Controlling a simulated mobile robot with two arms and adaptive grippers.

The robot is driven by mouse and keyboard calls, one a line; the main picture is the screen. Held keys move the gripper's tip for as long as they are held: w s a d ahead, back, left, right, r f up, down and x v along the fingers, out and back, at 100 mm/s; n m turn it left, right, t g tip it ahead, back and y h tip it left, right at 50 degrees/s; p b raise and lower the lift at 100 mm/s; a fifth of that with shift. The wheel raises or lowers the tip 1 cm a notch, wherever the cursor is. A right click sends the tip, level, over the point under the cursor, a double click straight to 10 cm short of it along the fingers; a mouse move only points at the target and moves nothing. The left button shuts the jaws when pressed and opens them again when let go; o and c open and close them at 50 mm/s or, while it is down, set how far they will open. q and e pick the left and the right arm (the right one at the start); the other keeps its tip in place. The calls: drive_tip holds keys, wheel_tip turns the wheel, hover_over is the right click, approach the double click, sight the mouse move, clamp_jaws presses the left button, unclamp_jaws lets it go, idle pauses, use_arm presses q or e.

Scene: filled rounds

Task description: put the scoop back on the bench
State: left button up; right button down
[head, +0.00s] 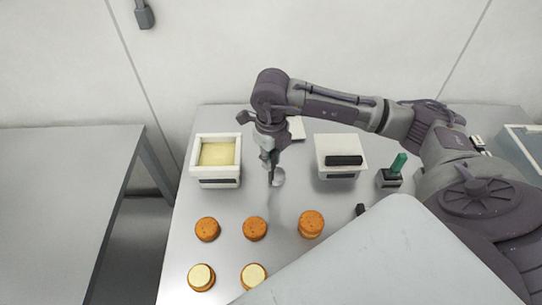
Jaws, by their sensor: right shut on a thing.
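My right gripper (269,152) reaches in from the right, points down and is shut on the scoop. The scoop's small round metal bowl (279,178) shows just below and right of the fingers; most of its handle is hidden by the gripper. The scoop hangs upright, between the white tub of cream and the white lidded box, over the grey bench (285,204). I cannot tell whether the bowl touches the bench. My left gripper is not in view.
The white tub (203,172) of pale cream stands left, the white box (332,147) with a black handle right. A green-handled tool (398,165) stands in a dark holder. Orange-brown rounds (254,228), some topped with cream, sit in front. Another table (60,200) is left.

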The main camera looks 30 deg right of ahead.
drive_tip(key=shift+f, duration=0.15)
drive_tip(key=c, duration=1.1)
unclamp_jaws()
drive_tip(key=shift+o, duration=0.2)
drive_tip(key=shift+r, duration=0.3)
wheel_tip(320, 180, up, 10)
drive_tip(key=b, duration=0.3)
drive_tip(key=shift+r, duration=0.95)
